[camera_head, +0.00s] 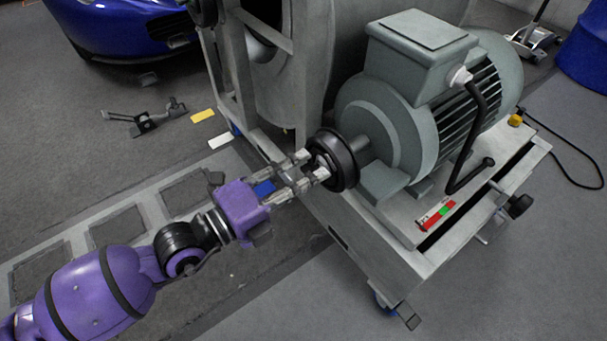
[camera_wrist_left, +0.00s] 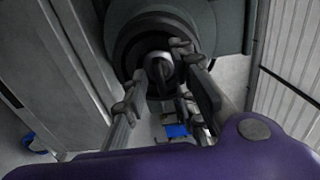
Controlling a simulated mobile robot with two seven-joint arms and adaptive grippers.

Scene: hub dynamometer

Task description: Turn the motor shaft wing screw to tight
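The grey motor (camera_head: 410,105) sits on a wheeled cart. Its shaft end carries a round black hub (camera_head: 345,160), which also fills the upper middle of the left wrist view (camera_wrist_left: 125,45). A small metallic screw part (camera_wrist_left: 159,66) shows at the hub's centre; its wings are hard to make out. My left gripper (camera_head: 314,165) points at the hub face with its two fingers apart, one on each side of the hub's centre. In the left wrist view the fingers (camera_wrist_left: 155,80) look spread around the screw, with no clear contact. My right gripper is out of view.
A red, green and white label (camera_head: 436,215) lies on the cart top (camera_head: 400,235). A metal frame (camera_head: 245,75) stands close to the left of the hub. Floor at lower right is clear.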

